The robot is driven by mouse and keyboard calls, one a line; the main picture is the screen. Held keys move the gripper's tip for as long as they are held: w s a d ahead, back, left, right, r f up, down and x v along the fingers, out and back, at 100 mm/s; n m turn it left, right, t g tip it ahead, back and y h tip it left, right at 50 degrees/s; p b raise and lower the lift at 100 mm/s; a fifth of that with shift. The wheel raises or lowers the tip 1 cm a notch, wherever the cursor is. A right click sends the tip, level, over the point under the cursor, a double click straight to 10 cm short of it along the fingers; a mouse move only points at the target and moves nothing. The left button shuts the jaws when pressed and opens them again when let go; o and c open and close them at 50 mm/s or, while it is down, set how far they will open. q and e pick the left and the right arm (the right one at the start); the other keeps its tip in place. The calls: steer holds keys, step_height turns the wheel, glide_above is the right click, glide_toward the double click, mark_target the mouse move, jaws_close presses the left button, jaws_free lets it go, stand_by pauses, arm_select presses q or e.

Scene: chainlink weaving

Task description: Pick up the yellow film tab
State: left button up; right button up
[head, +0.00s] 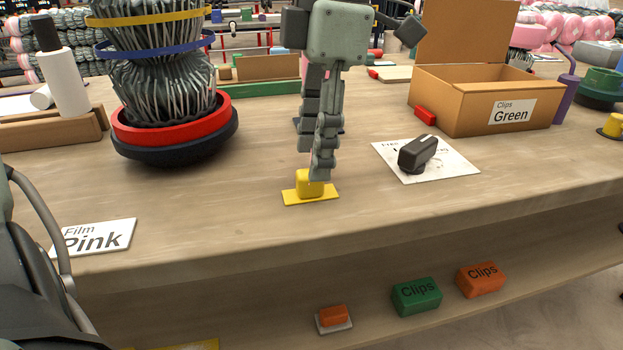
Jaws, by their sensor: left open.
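The yellow film tab (309,190) lies flat on the wooden table near its front edge, as a thin yellow plate with a raised yellow block on it. My left gripper (316,170) points down from above, with its fingertips at the tab's raised block. It is open, and the near finger hides part of the block's back right side. I cannot tell from this side whether the fingers touch the block. My right gripper is not in view.
A red-and-black bowl with bundled wire (175,130) stands left of the gripper. A "Film Pink" card (95,237) lies at the front left. A dark-handled tool (418,152) on a white sheet and a "Clips Green" box (470,105) are to the right. Clip blocks (416,295) sit below.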

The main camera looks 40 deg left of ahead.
mark_target(310, 184)
arm_select(q)
steer(key=f, duration=0.4)
steer(key=shift+s+a+f, duration=0.1)
steer(key=shift+s+a, duration=0.1)
steer(key=shift+a, duration=0.05)
steer(key=shift+c, duration=0.6)
steer(key=c, duration=0.9)
